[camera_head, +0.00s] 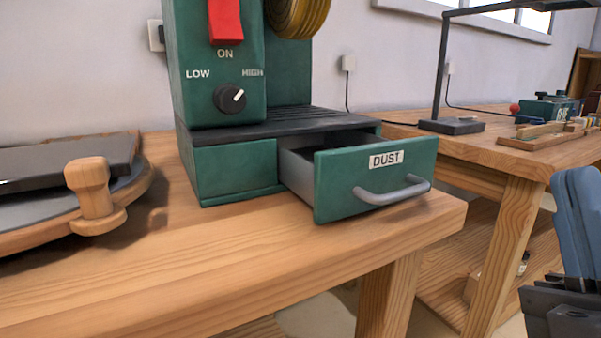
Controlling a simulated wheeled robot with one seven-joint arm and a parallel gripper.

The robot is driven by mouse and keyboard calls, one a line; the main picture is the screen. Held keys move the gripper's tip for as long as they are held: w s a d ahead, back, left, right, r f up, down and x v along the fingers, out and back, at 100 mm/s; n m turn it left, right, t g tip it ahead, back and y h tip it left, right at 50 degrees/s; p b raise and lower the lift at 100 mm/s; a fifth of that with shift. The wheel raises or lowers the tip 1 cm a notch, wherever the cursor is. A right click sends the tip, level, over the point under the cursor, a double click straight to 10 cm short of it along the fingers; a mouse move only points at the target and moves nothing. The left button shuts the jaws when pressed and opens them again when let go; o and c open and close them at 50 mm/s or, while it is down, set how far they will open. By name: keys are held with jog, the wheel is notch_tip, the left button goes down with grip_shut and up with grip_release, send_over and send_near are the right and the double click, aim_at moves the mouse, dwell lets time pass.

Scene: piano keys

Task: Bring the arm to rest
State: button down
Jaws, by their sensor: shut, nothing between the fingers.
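My gripper (579,185) shows at the right edge, partly cut off by the frame. It has blue fingers pointing up from a dark grey body. The fingers are together and hold nothing. It is to the right of the green machine's drawer, well apart from it, in front of the wooden benches.
A green machine (228,168) stands on the near wooden bench (230,275), its "DUST" drawer (375,180) pulled open. A round wooden device (95,195) is at left. A second bench (480,155) behind holds a lamp (452,125) and a wooden tray (540,140).

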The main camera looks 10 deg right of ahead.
jog(key=s+a+f+m+g+h, duration=0.1)
jog(key=s+f+m+g+h, duration=0.35)
jog(key=s+f+m, duration=0.6)
jog(key=s+a+f+m+g+h, duration=0.1)
jog(key=s+f+m+g+h, duration=0.4)
jog(key=f, duration=1)
jog(key=s+f+m+g+y, duration=0.3)
jog(key=s+f+m+g, duration=0.2)
jog(key=s, duration=0.2)
notch_tip(320, 180, up, 34)
jog(key=p, duration=3.3)
jog(key=shift+w+d+f, duration=0.25)
jog(key=shift+d, duration=0.05)
